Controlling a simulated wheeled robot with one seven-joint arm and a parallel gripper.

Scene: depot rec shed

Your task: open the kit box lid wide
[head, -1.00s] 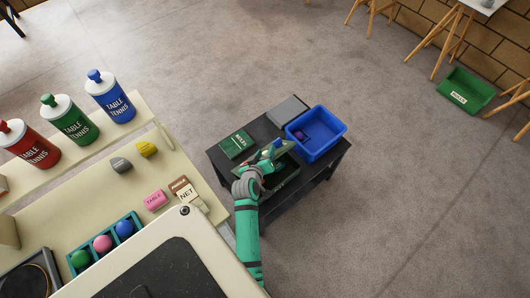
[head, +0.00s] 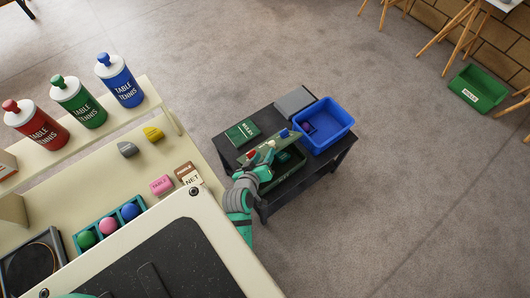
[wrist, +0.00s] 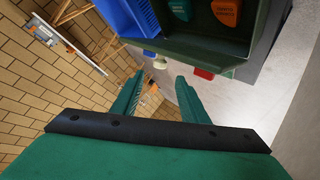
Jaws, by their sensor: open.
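The dark green kit box (head: 286,182) stands on the black low table. Its lid (head: 273,148) is raised at an angle, with a blue piece and a red piece at its edge. In the wrist view the box (wrist: 182,46) shows at the top, with teal and orange items inside. Blue, cream and red tabs (wrist: 203,74) stick out along its near edge. My gripper (head: 266,164) is at the lid in the head view. In the wrist view its teal fingers (wrist: 157,80) are apart with nothing between them, close to the tabs; contact cannot be told.
A blue bin (head: 342,118) stands right of the kit box, a grey box (head: 293,101) behind and a green book (head: 242,132) to the left. The cream counter (head: 90,185) with bottles and balls is at left. Open floor lies right of the low table.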

